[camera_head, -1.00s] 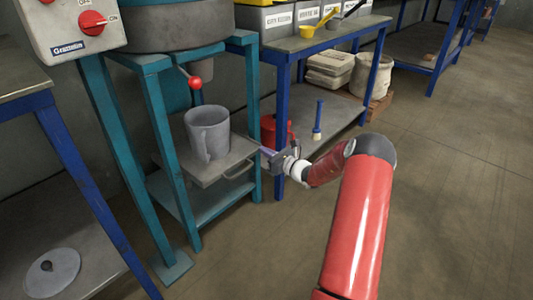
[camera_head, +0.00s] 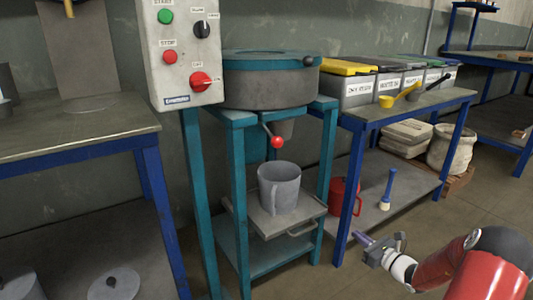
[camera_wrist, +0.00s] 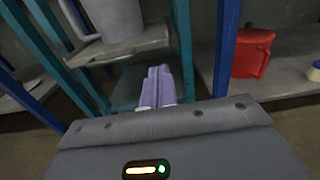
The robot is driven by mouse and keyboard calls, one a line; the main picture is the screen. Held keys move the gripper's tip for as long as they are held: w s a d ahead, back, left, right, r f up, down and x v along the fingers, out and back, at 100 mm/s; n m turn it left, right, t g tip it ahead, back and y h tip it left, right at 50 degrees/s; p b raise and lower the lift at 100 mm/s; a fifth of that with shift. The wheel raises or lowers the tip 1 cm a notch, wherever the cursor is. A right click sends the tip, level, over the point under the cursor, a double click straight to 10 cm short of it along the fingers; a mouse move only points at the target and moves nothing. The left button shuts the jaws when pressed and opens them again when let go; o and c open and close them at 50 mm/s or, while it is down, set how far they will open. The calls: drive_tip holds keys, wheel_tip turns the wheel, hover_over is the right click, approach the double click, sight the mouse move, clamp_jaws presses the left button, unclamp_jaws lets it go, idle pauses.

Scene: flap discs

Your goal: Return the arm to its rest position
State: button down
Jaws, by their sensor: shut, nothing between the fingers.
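My gripper (camera_head: 362,238) is at the lower right in the head view, at the end of my red arm. It is in front of the blue-legged bench, to the right of the teal stand, and apart from both. In the wrist view its purple fingers (camera_wrist: 158,86) are together with nothing between them. They point toward the lower part of the teal stand (camera_wrist: 190,45).
A grey jug (camera_head: 279,190) stands on the stand's shelf (camera_head: 262,226) under a mixer drum (camera_head: 268,88) with a red-knobbed lever (camera_head: 277,142). A red jug (camera_head: 343,196) and a brush (camera_head: 387,188) are on the bench's lower shelf. Floor in front is clear.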

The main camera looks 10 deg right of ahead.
drive_tip(key=s+a+r+n+g+y+p, duration=0.1)
drive_tip(key=s+a+r+n+g, duration=0.3)
drive_tip(key=a+r+n, duration=0.3)
drive_tip(key=s+a+r+n+g+p, duration=0.1)
drive_tip(key=s+a+r+n+g, duration=0.35)
drive_tip(key=a, duration=0.55)
drive_tip(key=s+a+r+n+g+y+p, duration=0.1)
drive_tip(key=s+a+r+n+g, duration=0.4)
drive_tip(key=a, duration=0.3)
drive_tip(key=s+r+n+t+h+p, duration=0.1)
drive_tip(key=s+r+n+h+p, duration=0.1)
drive_tip(key=s+r+n+h, duration=0.2)
drive_tip(key=s+r+n+t+h+p, duration=0.2)
drive_tip(key=s+r+n+h, duration=0.3)
drive_tip(key=s+n, duration=0.5)
drive_tip(key=s+r, duration=0.1)
drive_tip(key=s, duration=0.4)
drive_tip(key=shift+a+r, duration=0.35)
drive_tip(key=shift+r, duration=0.05)
